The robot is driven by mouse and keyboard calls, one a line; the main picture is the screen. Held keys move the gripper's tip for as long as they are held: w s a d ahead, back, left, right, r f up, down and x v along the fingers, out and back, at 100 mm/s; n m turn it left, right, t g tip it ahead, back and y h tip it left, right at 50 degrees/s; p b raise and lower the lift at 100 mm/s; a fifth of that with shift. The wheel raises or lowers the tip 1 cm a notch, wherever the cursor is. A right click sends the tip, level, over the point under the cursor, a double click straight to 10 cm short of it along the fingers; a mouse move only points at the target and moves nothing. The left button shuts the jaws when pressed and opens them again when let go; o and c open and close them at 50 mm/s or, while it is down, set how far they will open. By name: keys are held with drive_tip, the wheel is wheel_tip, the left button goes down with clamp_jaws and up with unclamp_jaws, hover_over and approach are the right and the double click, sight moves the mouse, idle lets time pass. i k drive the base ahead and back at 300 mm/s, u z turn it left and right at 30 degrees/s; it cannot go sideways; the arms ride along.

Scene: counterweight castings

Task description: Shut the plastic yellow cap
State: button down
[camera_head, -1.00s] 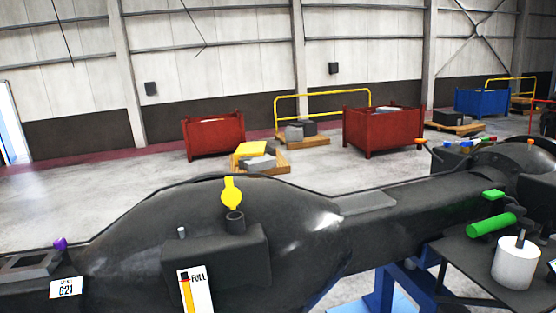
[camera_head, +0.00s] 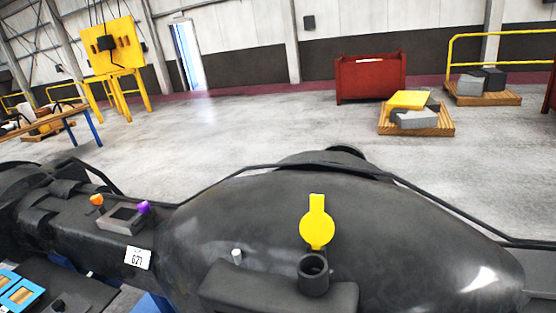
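The yellow plastic cap (camera_head: 317,224) stands up, open, behind a short black filler neck (camera_head: 313,273) on the large black casting (camera_head: 240,225). The round cap has a tab pointing up. The neck's mouth is uncovered and shows a dark hollow. The neck rises from a black block (camera_head: 275,290) on the near side of the casting. My gripper does not show in this view.
A small white peg (camera_head: 237,255) stands left of the neck. Orange (camera_head: 97,199) and purple (camera_head: 143,207) knobs sit by a grey frame on the casting's left part, above a white label (camera_head: 138,259). A black hose runs along the casting's back. A blue tray (camera_head: 18,290) lies at lower left. Open floor lies behind.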

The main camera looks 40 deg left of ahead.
sight(316, 227)
drive_tip(key=u, duration=0.45)
drive_tip(key=i, duration=0.95)
drive_tip(key=u, duration=0.55)
drive_tip(key=k, duration=0.75)
drive_tip(key=u, duration=0.25)
drive_tip(key=i, duration=0.8)
drive_tip(key=z, duration=0.1)
